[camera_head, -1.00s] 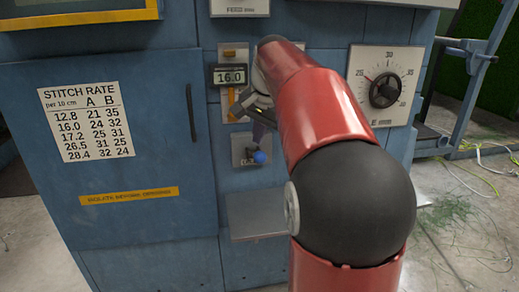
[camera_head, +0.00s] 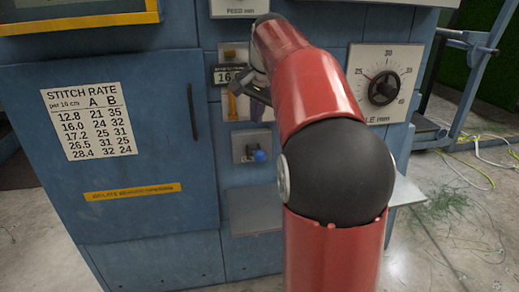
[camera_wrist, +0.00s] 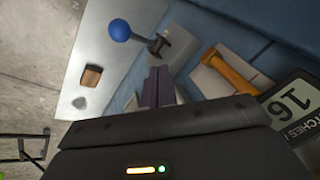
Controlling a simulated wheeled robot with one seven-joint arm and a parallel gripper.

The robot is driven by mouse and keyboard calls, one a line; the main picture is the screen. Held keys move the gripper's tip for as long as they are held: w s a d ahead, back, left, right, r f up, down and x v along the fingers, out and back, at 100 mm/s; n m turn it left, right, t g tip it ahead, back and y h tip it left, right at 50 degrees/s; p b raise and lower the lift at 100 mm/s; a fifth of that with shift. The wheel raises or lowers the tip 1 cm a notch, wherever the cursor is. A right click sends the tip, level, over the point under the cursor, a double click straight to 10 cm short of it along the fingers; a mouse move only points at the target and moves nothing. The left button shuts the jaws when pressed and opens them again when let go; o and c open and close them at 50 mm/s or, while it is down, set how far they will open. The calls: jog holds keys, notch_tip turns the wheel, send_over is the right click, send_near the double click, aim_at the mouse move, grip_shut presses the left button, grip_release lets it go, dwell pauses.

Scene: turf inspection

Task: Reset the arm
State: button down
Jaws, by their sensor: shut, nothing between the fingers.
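My red arm reaches up in front of a blue machine cabinet (camera_head: 130,215) in the head view. My gripper (camera_wrist: 160,78) shows in the wrist view as two dark purple-grey fingers close together, with nothing between them. It is apart from the blue-knobbed lever (camera_wrist: 120,30) and the orange handle (camera_wrist: 228,70).
A dial (camera_head: 384,88) on a white plate is right of my arm. A grey shelf (camera_head: 252,212) juts out below the lever's blue knob (camera_head: 260,156). A stitch rate chart (camera_head: 90,122) is on the cabinet door. Cables (camera_head: 470,168) lie on the floor at right.

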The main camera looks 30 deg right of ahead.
dwell(0.5)
jog(key=s+a+f+n, duration=0.3)
jog(key=s+a+n, duration=0.2)
jog(key=s+a, duration=0.5)
jog(key=s+a+f+n, duration=0.2)
jog(key=s+f+n, duration=0.1)
jog(key=s+f, duration=0.3)
jog(key=s+a+f+n+t, duration=0.1)
jog(key=s+a+f+n, duration=0.2)
jog(key=s+f, duration=0.3)
jog(key=s, duration=0.4)
jog(key=shift+s+a+f, duration=0.3)
jog(key=shift+f, duration=0.1)
dwell(0.5)
